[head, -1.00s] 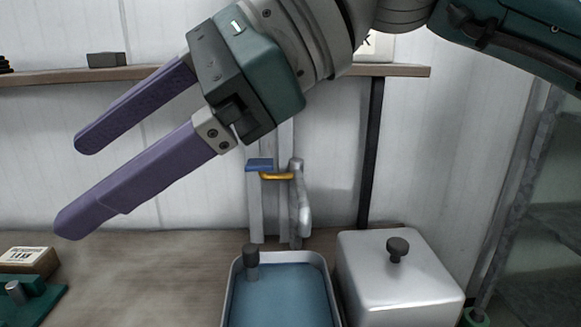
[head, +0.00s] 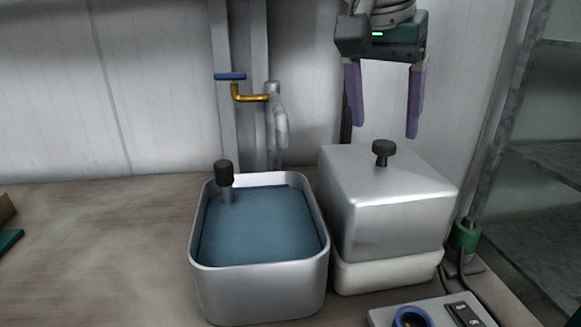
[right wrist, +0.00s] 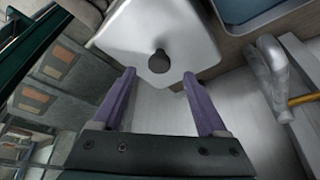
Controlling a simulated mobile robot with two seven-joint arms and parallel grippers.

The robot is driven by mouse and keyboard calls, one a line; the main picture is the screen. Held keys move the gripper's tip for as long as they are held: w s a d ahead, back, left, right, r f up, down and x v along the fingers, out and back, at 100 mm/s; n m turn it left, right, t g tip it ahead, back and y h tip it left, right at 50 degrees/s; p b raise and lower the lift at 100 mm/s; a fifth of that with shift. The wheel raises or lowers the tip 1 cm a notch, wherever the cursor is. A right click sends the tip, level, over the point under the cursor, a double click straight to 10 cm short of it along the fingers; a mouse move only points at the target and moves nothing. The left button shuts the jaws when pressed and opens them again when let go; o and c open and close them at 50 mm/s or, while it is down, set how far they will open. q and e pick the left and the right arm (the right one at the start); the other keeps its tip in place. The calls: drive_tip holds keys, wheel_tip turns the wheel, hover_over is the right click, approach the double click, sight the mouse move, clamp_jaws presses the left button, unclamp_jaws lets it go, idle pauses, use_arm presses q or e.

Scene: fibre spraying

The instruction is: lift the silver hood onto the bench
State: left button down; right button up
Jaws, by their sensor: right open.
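The silver hood (head: 386,208) is a box-shaped cover with a dark knob (head: 382,152) on top. It sits on a pale base (head: 388,272) at the right of the bench (head: 110,250). My right gripper (head: 385,128) is open and empty above and behind the knob, its purple fingers pointing down. In the right wrist view the hood (right wrist: 193,28) and its round knob (right wrist: 159,61) lie beyond the two open fingertips (right wrist: 158,78), with the knob roughly centred between them and apart from them. My left gripper is out of view.
A metal basin (head: 262,285) of blue liquid stands close at the hood's left, with a dark-topped post (head: 224,175) at its back. A yellow pipe with a blue handle (head: 230,76) is on the wall behind. A switch box (head: 435,312) stands in front. The bench's left is mostly clear.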

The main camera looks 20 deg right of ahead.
sight(384, 143)
drive_tip(key=shift+x, duration=1.55)
drive_tip(key=shift+c, duration=0.4)
clamp_jaws()
